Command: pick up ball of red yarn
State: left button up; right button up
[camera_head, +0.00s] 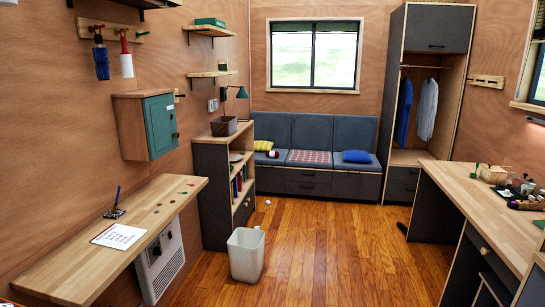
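I cannot clearly make out a ball of red yarn. A small dark red and white object (273,154) lies on the left seat of the grey sofa (333,135), too small to identify. A tray of small mixed items, some reddish, sits on the right desk (470,200); I cannot tell whether yarn is among them. Neither of my grippers shows in the head view.
A white bin (246,255) stands on the wooden floor near a grey shelf unit (213,165). A wall desk (150,215) runs along the left. A small white object (267,202) lies on the floor. The middle floor is largely clear.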

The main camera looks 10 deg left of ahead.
aim_at(271, 154)
jog(key=i, duration=1.4)
jog(key=i+z, duration=0.15)
jog(key=i, duration=1.2)
jog(key=i+l, duration=0.1)
jog(key=i, duration=1.05)
jog(key=i+l, duration=0.1)
jog(key=i, duration=1)
